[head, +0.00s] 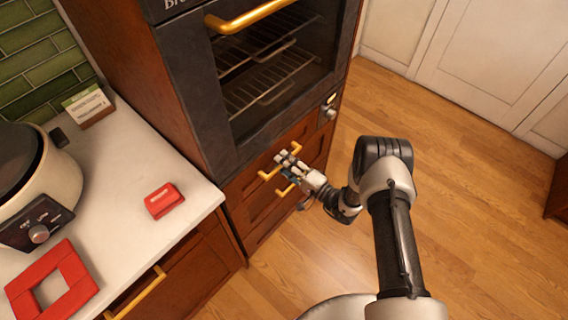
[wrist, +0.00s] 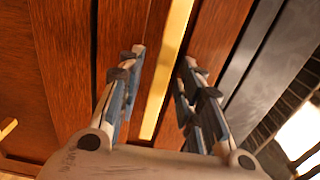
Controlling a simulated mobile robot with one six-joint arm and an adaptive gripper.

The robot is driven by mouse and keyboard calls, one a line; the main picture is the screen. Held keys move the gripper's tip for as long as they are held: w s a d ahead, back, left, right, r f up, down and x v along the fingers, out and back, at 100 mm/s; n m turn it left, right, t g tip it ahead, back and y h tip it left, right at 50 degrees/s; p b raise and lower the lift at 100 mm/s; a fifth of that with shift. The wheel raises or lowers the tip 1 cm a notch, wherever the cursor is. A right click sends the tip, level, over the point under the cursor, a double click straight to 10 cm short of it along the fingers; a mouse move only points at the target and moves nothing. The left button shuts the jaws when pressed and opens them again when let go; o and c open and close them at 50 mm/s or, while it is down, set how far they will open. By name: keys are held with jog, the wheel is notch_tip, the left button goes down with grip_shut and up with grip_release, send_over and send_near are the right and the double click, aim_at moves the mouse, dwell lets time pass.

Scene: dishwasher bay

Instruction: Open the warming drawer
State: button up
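The wooden drawer front (head: 253,186) directly below the oven looks shut. Its gold bar handle (head: 268,174) is partly covered by my gripper (head: 287,158) in the head view. In the wrist view the gold handle (wrist: 168,65) runs between the two spread fingers of my gripper (wrist: 163,60), with a gap visible on each side. The fingers are open and hold nothing. I cannot tell how far the fingertips are from the drawer face. The wood of the drawer front (wrist: 212,40) shows beside the handle.
The oven (head: 270,70) with its gold handle (head: 245,18) stands above. A second gold handle (head: 285,190) is lower down. The counter (head: 125,170) at left holds a red block (head: 164,201), a red frame (head: 30,297) and a cooker (head: 50,180). The wooden floor (head: 460,200) at right is clear.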

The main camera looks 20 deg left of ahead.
jog(key=shift+w+a, duration=0.1)
jog(key=shift+a, duration=0.15)
jog(key=shift+c, duration=0.4)
grip_shut()
